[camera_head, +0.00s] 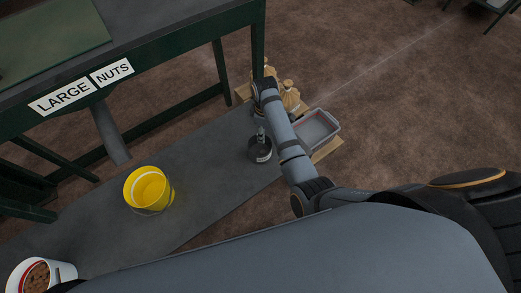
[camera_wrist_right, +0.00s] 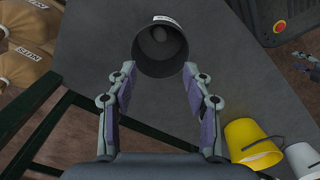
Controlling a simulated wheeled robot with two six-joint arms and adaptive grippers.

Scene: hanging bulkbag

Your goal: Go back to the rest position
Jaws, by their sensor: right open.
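My right gripper (camera_wrist_right: 160,74) is open, with its two fingers spread apart in the right wrist view. A dark round container (camera_wrist_right: 160,50) with a white label lies just past the fingertips, with nothing gripped. In the head view my right arm reaches in from the right, and its gripper (camera_head: 261,134) is just above this container (camera_head: 260,153), which stands on the grey mat (camera_head: 205,158). At the right edge of the wrist view a small part that looks like my left gripper (camera_wrist_right: 307,57) shows; its jaws are too small to read.
A yellow bucket (camera_head: 148,189) and a white bucket (camera_head: 62,271) with brown contents stand on the mat. A grey tray (camera_head: 318,131) and tan sacks (camera_head: 288,97) sit on wood near my right arm. A green frame with a LARGE NUTS sign (camera_head: 68,95) stands at left.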

